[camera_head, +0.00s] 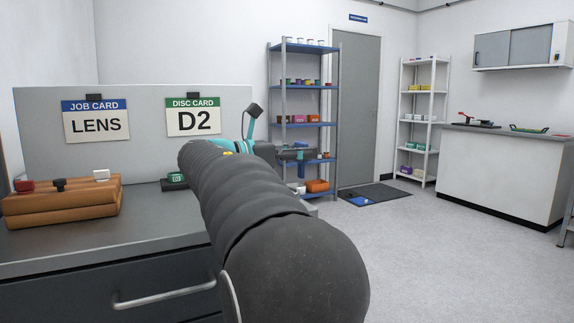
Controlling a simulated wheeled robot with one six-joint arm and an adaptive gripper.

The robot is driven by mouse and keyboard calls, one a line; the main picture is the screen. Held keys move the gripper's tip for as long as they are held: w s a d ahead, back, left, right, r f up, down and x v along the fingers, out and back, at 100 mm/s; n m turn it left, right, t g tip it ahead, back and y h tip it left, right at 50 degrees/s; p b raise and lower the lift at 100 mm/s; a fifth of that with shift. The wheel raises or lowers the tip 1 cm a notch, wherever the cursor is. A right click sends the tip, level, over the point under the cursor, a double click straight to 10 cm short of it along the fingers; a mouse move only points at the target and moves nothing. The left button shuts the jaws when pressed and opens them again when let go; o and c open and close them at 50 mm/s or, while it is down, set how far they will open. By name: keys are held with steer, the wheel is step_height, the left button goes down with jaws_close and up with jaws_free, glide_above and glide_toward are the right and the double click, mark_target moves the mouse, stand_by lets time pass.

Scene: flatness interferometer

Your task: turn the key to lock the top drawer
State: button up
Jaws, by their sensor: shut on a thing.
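A dark grey cabinet stands at the left, with a drawer front (70,302) below its grey top and a bar handle (165,295) across it. The drawer looks closed as far as it shows. My dark, ribbed arm reaches from the lower middle towards the cabinet top and covers the right part of the drawer front. I cannot make out my gripper's fingers. No key or keyhole shows; that part of the cabinet front is hidden behind my arm or out of frame.
A LENS card (97,126) and a D2 card (193,121) hang on the board behind. Open floor (440,260) lies right, before a white counter (500,170).

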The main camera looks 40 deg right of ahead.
steer(key=s+d+r, duration=0.1)
steer(key=s+r, duration=0.3)
steer(key=s, duration=0.3)
steer(key=shift+n+t, duration=0.6)
steer(key=w+f, duration=0.1)
steer(key=w, duration=0.2)
steer(key=w+f+b, duration=0.1)
steer(key=w, duration=0.2)
steer(key=w+a+f+b, duration=0.1)
steer(key=w+f, duration=0.1)
steer(key=w, duration=0.1)
steer(key=shift+m+g, duration=0.4)
steer(key=shift+m, duration=0.1)
steer(key=shift+w+a+f+b, duration=0.25)
steer(key=shift+w+f+b, duration=0.45)
steer(key=shift+b, duration=1.15)
steer(key=shift+w+a+f+b, duration=0.35)
steer(key=shift+f+b, duration=0.55)
steer(key=shift+b, duration=0.95)
steer(key=shift+w+d+f, duration=0.1)
steer(key=shift+f, duration=0.3)
steer(key=shift+f+b, duration=0.45)
steer(key=shift+f, duration=0.9)
